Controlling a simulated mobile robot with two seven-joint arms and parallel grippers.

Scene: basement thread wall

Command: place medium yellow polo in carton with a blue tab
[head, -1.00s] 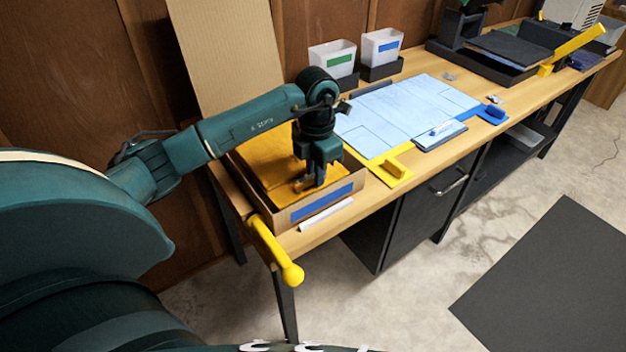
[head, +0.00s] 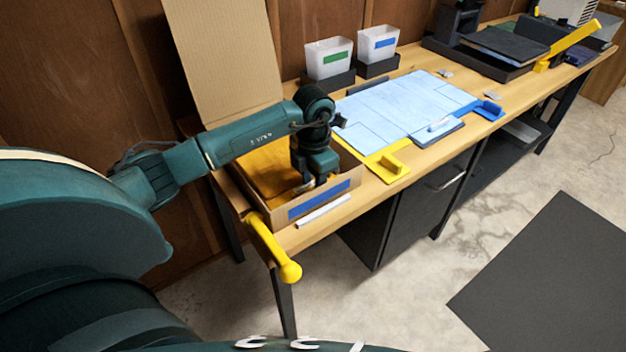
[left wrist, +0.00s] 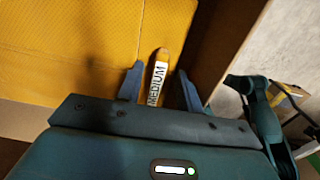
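The yellow polo (head: 262,170) lies flat inside the cardboard carton (head: 279,216), which has a blue tab (head: 320,199) on its front wall. My left gripper (head: 318,182) points down inside the carton at its right end, and the front wall partly hides its fingertips. In the left wrist view the fingers of the left gripper (left wrist: 160,84) stand apart on either side of a narrow yellow piece with a white MEDIUM label (left wrist: 158,82). A gap shows on each side of it. Yellow cloth (left wrist: 75,45) spreads beside it. My right gripper is not in view.
A yellow bar (head: 270,245) sticks out at the bench's near end. A white strip (head: 323,212) lies before the carton.

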